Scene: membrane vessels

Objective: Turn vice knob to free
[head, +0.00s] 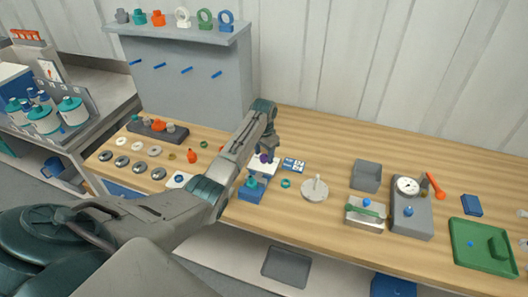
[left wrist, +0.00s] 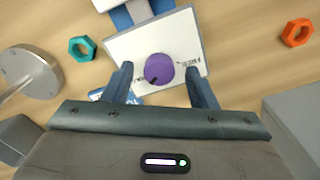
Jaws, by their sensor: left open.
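The purple vice knob (left wrist: 158,67) sits on a white plate (left wrist: 130,48) in the left wrist view. A label that looks like "FREE" is printed upside down to the right of the knob. A dark mark on the knob's lower edge points down and slightly left. My left gripper (left wrist: 161,84) is open, with one finger to each side of the knob; I cannot tell whether they touch it. In the head view the left gripper (head: 266,148) is above the purple knob (head: 264,158), on the blue vice (head: 250,189). My right gripper is not in view.
A teal nut (left wrist: 81,48) and an orange nut (left wrist: 297,32) lie either side of the plate. A round grey stand (head: 315,188) is right of the vice. Further right are a grey box (head: 366,175), a gauge unit (head: 411,215) and a green tray (head: 470,258).

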